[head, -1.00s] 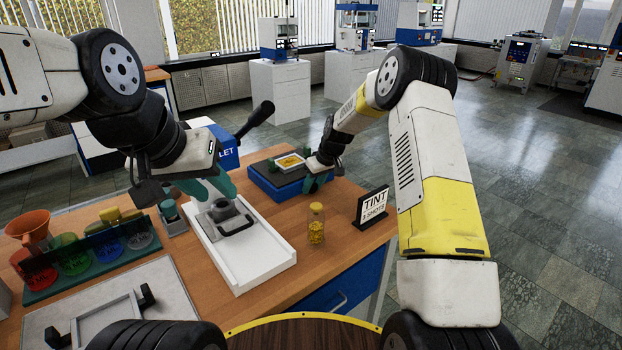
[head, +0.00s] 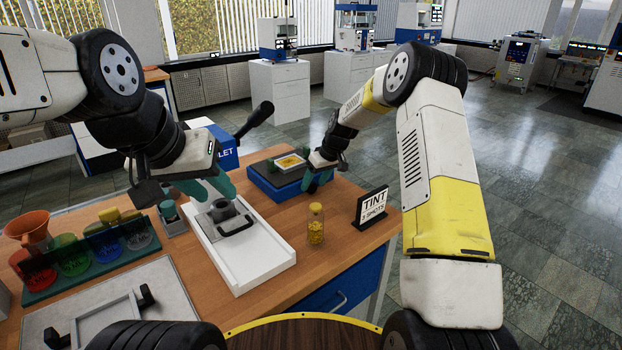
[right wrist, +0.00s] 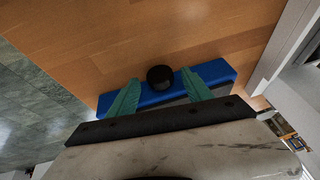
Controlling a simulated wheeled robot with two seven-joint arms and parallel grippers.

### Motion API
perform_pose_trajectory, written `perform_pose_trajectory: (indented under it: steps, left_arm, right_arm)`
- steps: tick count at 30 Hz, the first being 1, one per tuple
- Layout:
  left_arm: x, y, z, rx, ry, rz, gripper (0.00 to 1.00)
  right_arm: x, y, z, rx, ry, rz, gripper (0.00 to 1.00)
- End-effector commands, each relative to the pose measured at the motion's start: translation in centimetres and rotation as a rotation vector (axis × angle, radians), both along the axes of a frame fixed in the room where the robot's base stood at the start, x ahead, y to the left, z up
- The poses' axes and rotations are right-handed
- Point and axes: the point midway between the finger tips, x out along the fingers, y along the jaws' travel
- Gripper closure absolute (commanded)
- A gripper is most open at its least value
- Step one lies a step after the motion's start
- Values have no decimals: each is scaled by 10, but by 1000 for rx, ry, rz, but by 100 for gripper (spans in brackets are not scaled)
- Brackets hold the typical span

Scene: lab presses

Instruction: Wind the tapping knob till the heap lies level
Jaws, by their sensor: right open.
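The tapping device is a low blue box (head: 276,184) with a dark top at the table's far right edge. A small pale tray on it holds a flat-looking yellow heap (head: 290,161); whether it is level is too small to tell. In the right wrist view the round black knob (right wrist: 160,77) stands out from the blue side. My right gripper (right wrist: 160,84) is open, its green fingers on either side of the knob; contact is unclear. It also shows in the head view (head: 319,182). My left gripper (head: 208,187) is over the white press base, its jaw state unclear.
A white press base (head: 252,264) lies at the middle. An orange funnel (head: 28,226) and coloured pots are at left.

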Motion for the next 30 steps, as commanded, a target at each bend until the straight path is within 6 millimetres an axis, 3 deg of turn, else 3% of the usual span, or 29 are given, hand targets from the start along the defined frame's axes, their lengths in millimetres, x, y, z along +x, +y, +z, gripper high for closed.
perform_pose_trajectory:
  steps: [3,9,23,26,30]
  left_arm:
    - [0,0,0,0,0,0,64]
    - [0,0,0,0,0,0,64]
    - [0,0,0,0,0,0,64]
    - [0,0,0,0,0,0,64]
    - [0,0,0,0,0,0,64]
  right_arm:
    - [-5,-7,22,0,-3,-1,42]
    - [-12,-17,46,0,-1,-1,42]
    - [-15,-19,56,-1,-1,-2,42]
    - [-22,-22,72,-6,-8,-12,42]
    - [-51,-30,120,-23,-27,-51,42]
